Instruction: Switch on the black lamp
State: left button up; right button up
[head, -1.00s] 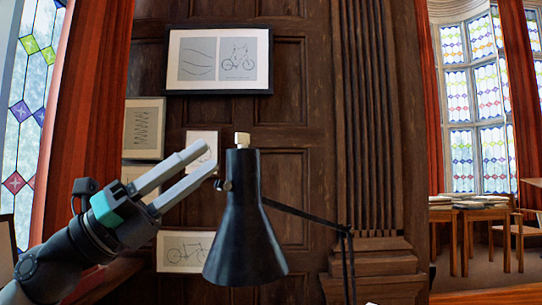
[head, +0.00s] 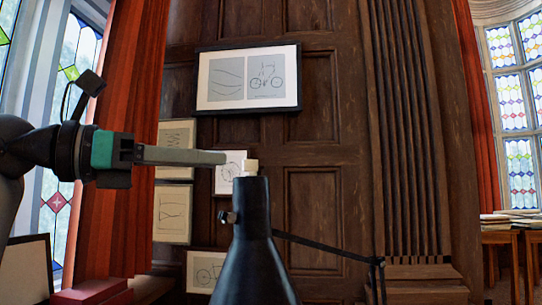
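The black lamp (head: 254,262) stands in the lower middle of the head view, its cone-shaped shade narrowing upward. A small cream-white switch piece (head: 251,167) sticks up from the top of the shade. My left gripper (head: 222,158) comes in level from the left, its fingertip end just left of the white piece, with a small gap showing between them. The fingers appear edge-on as one grey bar, so their spacing is hidden. Nothing shows held at the tip. My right gripper is not in view.
The lamp's thin black arm (head: 325,248) runs right from the shade to a joint. Framed drawings (head: 248,78) hang on the dark wood panelling behind. A red curtain (head: 131,110) and stained-glass window are at left. Tables with papers (head: 512,222) stand far right.

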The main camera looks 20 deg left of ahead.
aim_at(257, 163)
pick_arm(q)
jog(key=p+x, duration=0.2)
jog(key=x, duration=0.8)
jog(key=shift+w+d+p, duration=0.2)
jog(key=shift+p, duration=0.2)
grip_shut()
